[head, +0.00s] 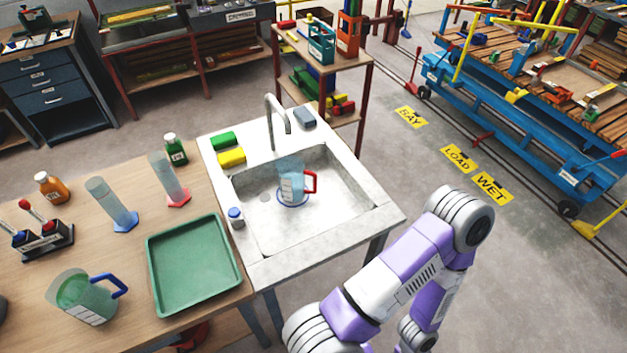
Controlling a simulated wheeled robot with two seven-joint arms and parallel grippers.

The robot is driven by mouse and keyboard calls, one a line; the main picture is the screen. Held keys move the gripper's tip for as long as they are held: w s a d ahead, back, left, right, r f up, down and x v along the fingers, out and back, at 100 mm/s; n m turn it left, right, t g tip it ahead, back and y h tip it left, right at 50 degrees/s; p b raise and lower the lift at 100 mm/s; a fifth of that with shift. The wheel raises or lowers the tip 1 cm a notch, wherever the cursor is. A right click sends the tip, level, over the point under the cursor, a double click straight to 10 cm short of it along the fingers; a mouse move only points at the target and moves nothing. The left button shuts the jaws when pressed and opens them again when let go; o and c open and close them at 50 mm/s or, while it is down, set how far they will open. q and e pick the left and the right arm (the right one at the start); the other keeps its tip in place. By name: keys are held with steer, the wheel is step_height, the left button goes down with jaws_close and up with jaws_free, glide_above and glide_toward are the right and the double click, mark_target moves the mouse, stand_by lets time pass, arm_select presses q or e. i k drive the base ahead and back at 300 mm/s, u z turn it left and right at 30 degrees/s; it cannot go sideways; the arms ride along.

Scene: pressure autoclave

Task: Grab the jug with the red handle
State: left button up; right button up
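A clear bluish jug with a red handle (291,184) stands upright in the basin of the sink (335,212), below the faucet (277,115). Its red handle (311,182) points to the right. Another jug, with a blue handle (90,298), stands on the wooden table at the lower left and has green inside. My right arm is bent at the lower right, in front of and to the right of the sink. Its gripper does not show. My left arm and gripper are not in view.
A green tray (193,265) lies on the table left of the sink. Measuring cylinders (111,205), an orange bottle (52,188) and a green bottle (175,150) stand behind it. Sponges (231,157) and a small blue-capped bottle (236,217) sit on the sink rim.

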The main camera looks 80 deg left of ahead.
mark_target(291, 170)
steer(key=i, duration=1.35)
steer(key=u, duration=1.8)
